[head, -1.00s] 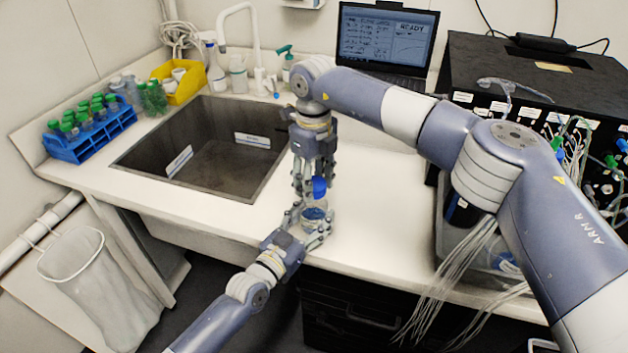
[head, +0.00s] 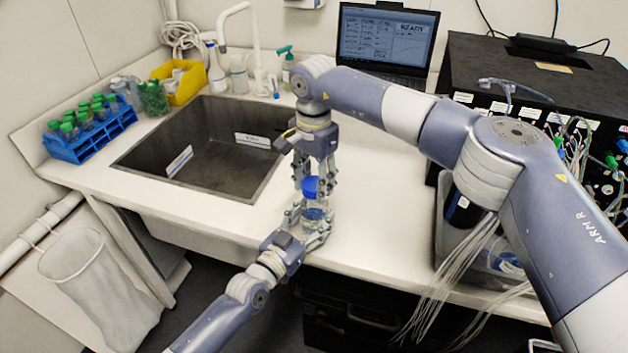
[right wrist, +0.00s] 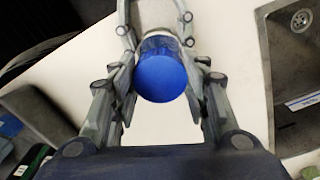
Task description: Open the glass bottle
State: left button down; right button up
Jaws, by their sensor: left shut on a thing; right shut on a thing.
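The glass bottle (head: 316,213) is clear with bluish contents. It is upright near the front edge of the counter, with its lower part partly hidden by my left gripper (head: 309,219), which is shut around its body. The blue cap (head: 311,187) is directly above the bottle. My right gripper (head: 314,181) comes down from above and is shut on the cap. In the right wrist view the cap (right wrist: 162,76) is between the two fingers (right wrist: 160,80). I cannot tell whether the cap is still seated on the neck.
A dark sink (head: 205,150) lies left of the grippers. A blue rack (head: 88,138) of green-capped tubes and a yellow bin (head: 180,80) are farther left and back. A laptop (head: 385,42) and a black box unit (head: 545,85) stand behind right. Bare counter (head: 378,205) lies right of the bottle.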

aim_at(314, 183)
pick_arm(q)
jog(key=shift+d, duration=0.1)
pick_arm(e)
jog(key=n, duration=0.4)
jog(key=shift+w, duration=0.1)
jog(key=shift+d, duration=0.1)
jog(key=shift+r, duration=0.2)
jog(key=shift+r, duration=0.95)
jog(key=shift+r, duration=1.95)
pick_arm(q)
jog(key=c, duration=0.5)
grip_release()
